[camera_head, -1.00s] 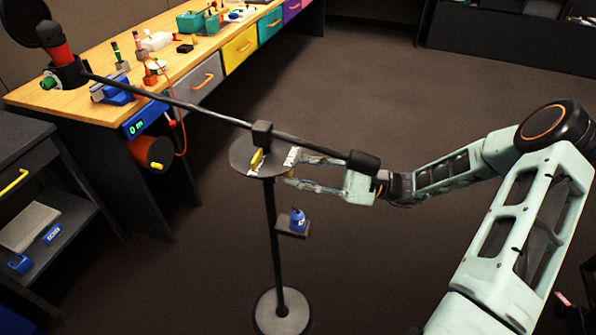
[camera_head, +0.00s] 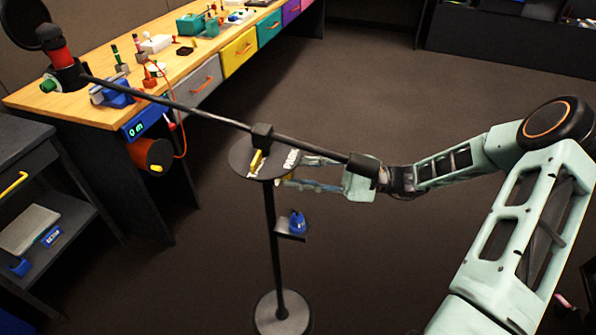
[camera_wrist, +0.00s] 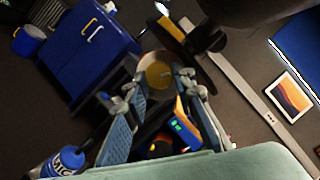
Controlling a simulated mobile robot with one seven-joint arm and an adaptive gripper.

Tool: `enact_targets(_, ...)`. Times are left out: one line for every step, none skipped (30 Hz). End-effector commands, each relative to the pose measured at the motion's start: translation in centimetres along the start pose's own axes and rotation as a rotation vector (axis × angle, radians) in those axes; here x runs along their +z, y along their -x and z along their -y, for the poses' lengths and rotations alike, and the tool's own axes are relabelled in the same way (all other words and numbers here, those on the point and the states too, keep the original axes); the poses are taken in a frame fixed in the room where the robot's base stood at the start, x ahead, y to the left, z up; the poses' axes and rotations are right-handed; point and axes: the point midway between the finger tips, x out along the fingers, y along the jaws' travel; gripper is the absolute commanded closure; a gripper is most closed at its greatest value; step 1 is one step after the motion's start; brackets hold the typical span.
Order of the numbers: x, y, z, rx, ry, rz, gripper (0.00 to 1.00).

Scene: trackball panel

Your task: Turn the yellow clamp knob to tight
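In the wrist view a round knob (camera_wrist: 158,75) with a yellow face, which looks like the clamp knob, lies between the tips of my gripper (camera_wrist: 158,88). The two fingers stand apart, one on each side of it; I cannot tell whether they touch it. In the head view my gripper (camera_head: 285,172) reaches in from the right, just under the round black plate (camera_head: 240,157) on top of the stand. A yellow bar (camera_head: 257,161) lies on that plate. The knob itself is not clear in the head view.
A long black boom (camera_head: 190,108) crosses above the plate and close over my gripper. A blue bottle (camera_head: 297,221) sits on a small shelf (camera_head: 291,235) on the stand, below my gripper. The workbench (camera_head: 150,68) is at the left. Open floor lies behind the stand.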

Motion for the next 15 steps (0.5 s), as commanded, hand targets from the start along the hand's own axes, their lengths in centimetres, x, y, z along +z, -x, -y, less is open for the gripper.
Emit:
enact_targets(-0.04,0.08,-0.06,0.001,0.0,-0.002,0.71)
enact_targets(-0.04,0.07,-0.06,0.001,0.0,-0.002,0.68)
enact_targets(-0.04,0.07,-0.05,0.001,0.0,-0.002,0.63)
enact_targets(-0.03,0.06,-0.05,0.0,0.0,-0.002,0.6)
enact_targets(-0.03,0.05,-0.04,0.0,-0.001,-0.001,0.59)
enact_targets(-0.02,0.05,-0.02,0.0,-0.001,-0.001,0.59)
enact_targets(-0.02,0.04,-0.02,0.0,-0.001,-0.001,0.59)
enact_targets(-0.02,0.04,-0.01,0.0,-0.001,-0.001,0.59)
enact_targets(-0.01,0.03,0.0,-0.001,-0.001,-0.001,0.59)
enact_targets(-0.01,0.03,0.0,-0.001,-0.001,0.0,0.59)
enact_targets(0.0,0.02,0.01,-0.001,-0.001,0.0,0.59)
enact_targets(0.0,0.03,0.01,-0.001,-0.001,0.0,0.59)
enact_targets(0.0,0.05,0.02,-0.001,-0.001,0.0,0.59)
enact_targets(0.0,0.11,0.02,-0.001,-0.001,0.0,0.59)
enact_targets(-0.02,0.28,0.03,-0.001,0.0,-0.001,0.59)
